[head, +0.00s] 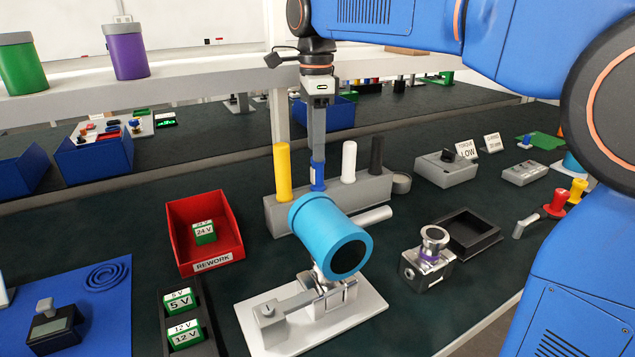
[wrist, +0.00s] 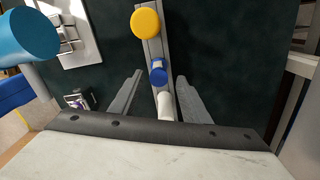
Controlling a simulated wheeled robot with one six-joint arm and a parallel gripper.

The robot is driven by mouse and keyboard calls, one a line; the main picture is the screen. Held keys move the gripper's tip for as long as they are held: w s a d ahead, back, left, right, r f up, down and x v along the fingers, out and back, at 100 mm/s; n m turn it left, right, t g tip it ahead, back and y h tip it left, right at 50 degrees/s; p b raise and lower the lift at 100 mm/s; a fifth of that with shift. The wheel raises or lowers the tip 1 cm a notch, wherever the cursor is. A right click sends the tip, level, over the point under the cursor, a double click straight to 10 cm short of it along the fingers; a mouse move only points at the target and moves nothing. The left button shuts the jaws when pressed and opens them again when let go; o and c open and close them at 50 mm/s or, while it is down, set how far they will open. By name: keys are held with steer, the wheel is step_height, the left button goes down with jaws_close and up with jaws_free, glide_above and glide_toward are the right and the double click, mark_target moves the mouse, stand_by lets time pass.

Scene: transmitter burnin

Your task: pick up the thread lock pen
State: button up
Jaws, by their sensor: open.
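A grey rack (head: 380,187) holds a yellow pen (head: 283,172), a blue one (head: 318,178), a white one (head: 349,162) and a black one (head: 377,156), all upright. No label shows which is the thread lock pen. My gripper (head: 318,160) points down over the blue pen. In the wrist view my open gripper (wrist: 158,78) has one finger on each side of the blue pen's top (wrist: 158,73), with nothing clamped. The yellow top (wrist: 146,22) lies beyond and the white pen (wrist: 166,104) is nearer the palm. The black pen is hidden there.
A light blue cylinder (head: 318,222) on a white-based stand (head: 370,304) is in front of the rack. A red rework bin (head: 228,250) is at left. A grey ring (head: 401,183) and a control box (head: 445,172) are right of the rack.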

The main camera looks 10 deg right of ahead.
mark_target(318, 169)
steer(key=shift+s+d+f, duration=0.1)
steer(key=shift+f, duration=1.65)
steer(key=shift+d+f, duration=0.1)
steer(key=shift+f, duration=1.6)
jaws_close()
